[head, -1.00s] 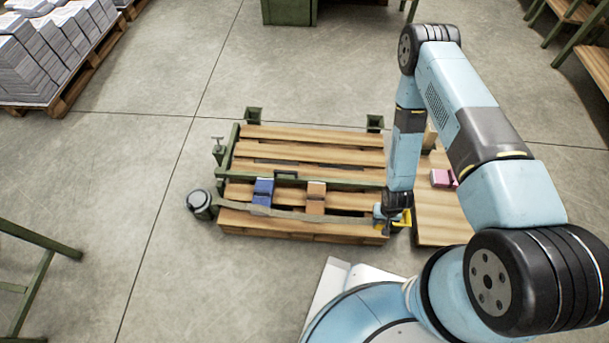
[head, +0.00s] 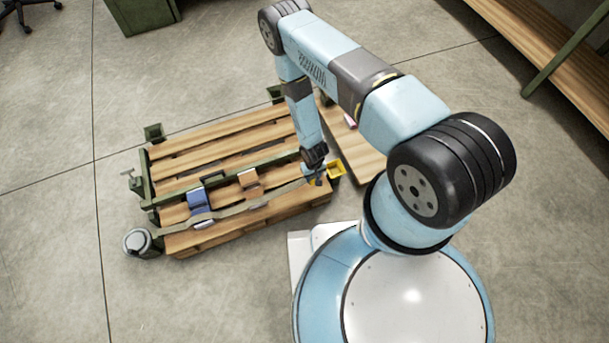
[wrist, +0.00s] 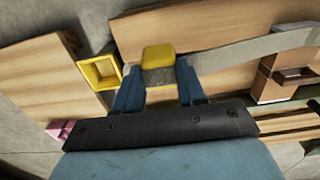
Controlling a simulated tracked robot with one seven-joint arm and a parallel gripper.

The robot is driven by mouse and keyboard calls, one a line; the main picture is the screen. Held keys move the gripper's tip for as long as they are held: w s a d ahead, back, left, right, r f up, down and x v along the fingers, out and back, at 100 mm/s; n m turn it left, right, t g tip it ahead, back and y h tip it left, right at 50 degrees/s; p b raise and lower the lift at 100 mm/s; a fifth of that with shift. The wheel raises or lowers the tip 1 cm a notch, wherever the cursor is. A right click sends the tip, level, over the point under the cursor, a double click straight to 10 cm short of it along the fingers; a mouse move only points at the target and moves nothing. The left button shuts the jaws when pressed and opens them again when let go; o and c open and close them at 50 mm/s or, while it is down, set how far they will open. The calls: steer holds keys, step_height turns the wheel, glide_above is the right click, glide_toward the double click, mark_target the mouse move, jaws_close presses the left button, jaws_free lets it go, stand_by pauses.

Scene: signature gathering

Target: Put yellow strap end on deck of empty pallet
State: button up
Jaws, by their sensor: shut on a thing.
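The yellow strap end (wrist: 158,57) shows in the wrist view between the two blue fingers of my gripper (wrist: 158,75), which is shut on it. The grey strap (head: 245,207) runs from a round reel (head: 138,241) along the front of the slatted pallet (head: 225,133) to my gripper (head: 317,180). My gripper is at the pallet's front right corner. In the wrist view, wooden boards lie behind the strap end; I cannot tell whether it touches them. In the head view my gripper mostly hides the strap end.
A hollow yellow holder (head: 336,168) is just right of my gripper. A blue piece (head: 199,205) and a brown piece (head: 250,182) sit along the pallet's front. A wooden surface (head: 362,158) with a pink item (head: 350,121) adjoins on the right.

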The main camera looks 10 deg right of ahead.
steer(key=w+f, duration=0.2)
steer(key=w+a+f, duration=0.1)
steer(key=w+f, duration=0.1)
steer(key=f, duration=0.1)
steer(key=shift+w+f, duration=0.25)
steer(key=shift+f, duration=0.05)
steer(key=shift+w+a+f, duration=0.1)
steer(key=shift+w+f, duration=0.05)
steer(key=shift+f, duration=1.55)
steer(key=o, duration=1.1)
step_height(320, 180, up, 12)
